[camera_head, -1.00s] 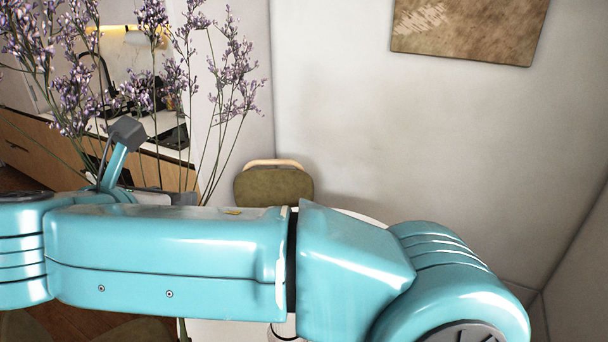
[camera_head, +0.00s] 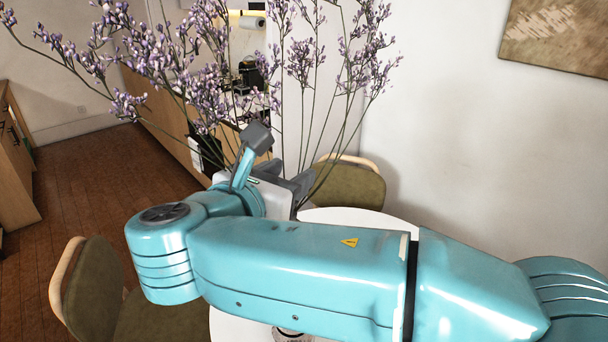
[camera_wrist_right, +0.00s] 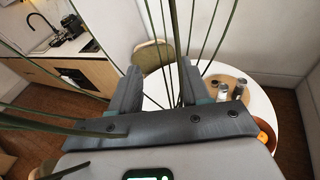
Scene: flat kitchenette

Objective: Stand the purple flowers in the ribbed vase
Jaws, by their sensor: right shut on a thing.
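The purple flowers (camera_head: 205,85) spread their thin branches across the upper left and middle of the head view. My right gripper (camera_head: 300,188) is shut on the flower stems, which rise from its jaws. In the right wrist view, green stems (camera_wrist_right: 178,45) pass between and around the fingers of my right gripper (camera_wrist_right: 160,92). The lower stem ends are hidden behind my arm in the head view. I cannot make out the ribbed vase; a small glassy rim (camera_head: 290,334) shows below my arm, mostly hidden. My left gripper is not in view.
A round white table (camera_head: 375,217) lies behind and below my right arm. Wooden floor is free at left.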

